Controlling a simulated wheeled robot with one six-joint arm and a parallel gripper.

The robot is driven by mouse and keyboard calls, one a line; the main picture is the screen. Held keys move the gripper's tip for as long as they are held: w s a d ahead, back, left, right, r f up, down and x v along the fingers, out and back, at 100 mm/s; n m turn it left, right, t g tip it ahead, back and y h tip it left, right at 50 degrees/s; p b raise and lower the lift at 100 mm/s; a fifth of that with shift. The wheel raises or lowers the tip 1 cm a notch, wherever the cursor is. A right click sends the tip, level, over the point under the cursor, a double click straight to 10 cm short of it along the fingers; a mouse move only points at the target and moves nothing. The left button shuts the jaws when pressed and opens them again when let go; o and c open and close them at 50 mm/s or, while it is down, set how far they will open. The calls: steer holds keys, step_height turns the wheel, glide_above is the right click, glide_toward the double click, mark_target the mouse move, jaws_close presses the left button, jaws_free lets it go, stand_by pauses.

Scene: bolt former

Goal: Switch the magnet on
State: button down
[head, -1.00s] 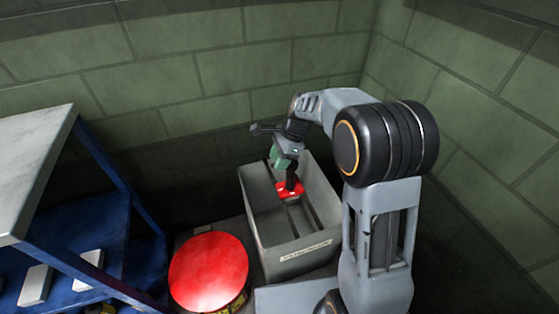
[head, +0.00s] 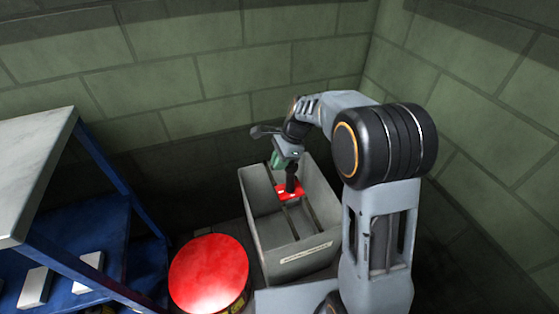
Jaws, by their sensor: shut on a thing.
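My gripper (head: 290,187) points down into a grey open-topped bin (head: 305,255) and is shut on a small red thing (head: 284,190), which may be the magnet or its switch. The red thing is inside the bin, below the rim, towards the back. A green part (head: 280,160) shows just above it at the end of my arm. My fingers are small and dark here, and what they grip is partly hidden. I cannot tell the state of the magnet.
A red round drum lid (head: 209,272) is left of the bin. A blue shelf rack (head: 110,170) with a pale top stands at the left, with white blocks (head: 35,287) on its lower shelf. Block walls (head: 200,70) close the corner behind and at the right.

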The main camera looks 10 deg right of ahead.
mark_target(297, 167)
steer(key=shift+r, duration=0.1)
steer(key=shift+s+r+n+p, duration=0.15)
steer(key=shift+s+n+p, duration=0.1)
steer(key=shift+n+p, duration=0.75)
steer(key=s+d+n+g+h+p, duration=0.1)
steer(key=n+p, duration=0.2)
steer(key=n, duration=0.1)
steer(key=d+n+g+h+p, duration=0.1)
steer(key=n+p, duration=0.3)
steer(key=s+d+n+g+h+p, duration=0.1)
steer(key=n+h+p, duration=0.1)
steer(key=n+p, duration=0.2)
steer(key=shift+s+d+n+g, duration=0.25)
steer(key=shift+s+n+g, duration=0.05)
steer(key=shift+n, duration=0.1)
steer(key=shift+d+f+n+h+p, duration=0.15)
steer(key=shift+d+n+h+p, duration=0.15)
steer(key=shift+n, duration=0.45)
steer(key=shift+d+f+n+h+p, duration=0.1)
steer(key=shift+d+n+h+p, duration=0.2)
steer(key=shift+n, duration=0.45)
